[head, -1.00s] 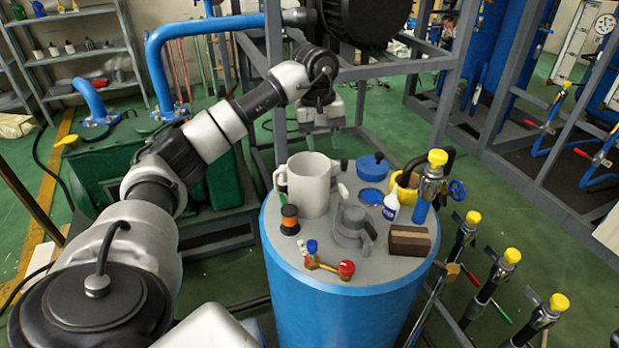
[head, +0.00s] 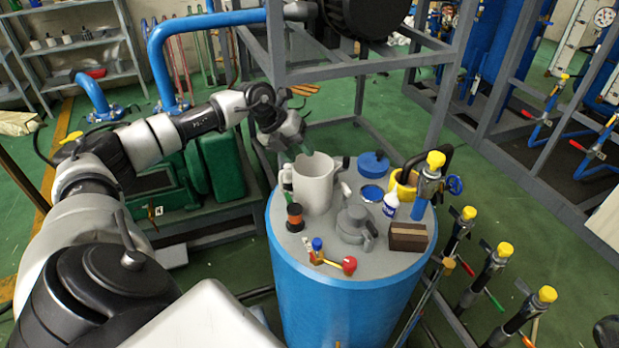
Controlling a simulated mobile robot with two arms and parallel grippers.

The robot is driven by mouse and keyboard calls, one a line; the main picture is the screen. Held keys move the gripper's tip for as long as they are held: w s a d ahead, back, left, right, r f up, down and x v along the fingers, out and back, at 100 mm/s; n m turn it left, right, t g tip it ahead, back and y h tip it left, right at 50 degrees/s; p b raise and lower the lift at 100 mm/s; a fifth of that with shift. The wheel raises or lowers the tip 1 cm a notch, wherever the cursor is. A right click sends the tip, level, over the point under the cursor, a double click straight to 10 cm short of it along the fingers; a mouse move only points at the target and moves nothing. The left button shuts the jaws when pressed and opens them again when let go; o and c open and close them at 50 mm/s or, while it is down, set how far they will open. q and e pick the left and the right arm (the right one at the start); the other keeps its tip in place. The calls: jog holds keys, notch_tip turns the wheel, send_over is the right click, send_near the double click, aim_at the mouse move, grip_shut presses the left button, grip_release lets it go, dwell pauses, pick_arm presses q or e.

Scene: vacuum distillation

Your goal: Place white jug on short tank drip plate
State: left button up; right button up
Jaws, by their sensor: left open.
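The white jug (head: 314,184) stands upright on the grey top of the blue short tank (head: 333,262), near its back left edge. Its handle faces left. My left gripper (head: 301,150) is open at the back left rim of the jug, pointing down toward it. Whether its fingers touch the jug cannot be told. I cannot make out which part of the tank top is the drip plate. My right gripper is not in view.
A grey frame (head: 350,73) rises behind the tank.

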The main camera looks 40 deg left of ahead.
pick_arm(q)
jog(key=n, duration=0.3)
jog(key=s+a+n+t+p, duration=0.1)
jog(key=n, duration=0.3)
jog(key=a+r+n, duration=0.1)
jog(key=n, duration=0.3)
jog(key=shift+s+a+r+t+p, duration=0.1)
jog(key=shift+s+a+t+p, duration=0.2)
jog(key=shift+p, duration=0.1)
jog(key=n, duration=0.4)
jog(key=a+n+p, duration=0.1)
jog(key=n, duration=0.1)
jog(key=shift+s+r+t, duration=0.25)
jog(key=shift+r+t, duration=0.15)
jog(key=a+r+n+t, duration=0.1)
jog(key=a+n, duration=0.1)
jog(key=n, duration=0.5)
jog(key=p, duration=0.3)
send_near(315, 164)
jog(key=shift+x, duration=2.65)
jog(key=shift+r, duration=0.1)
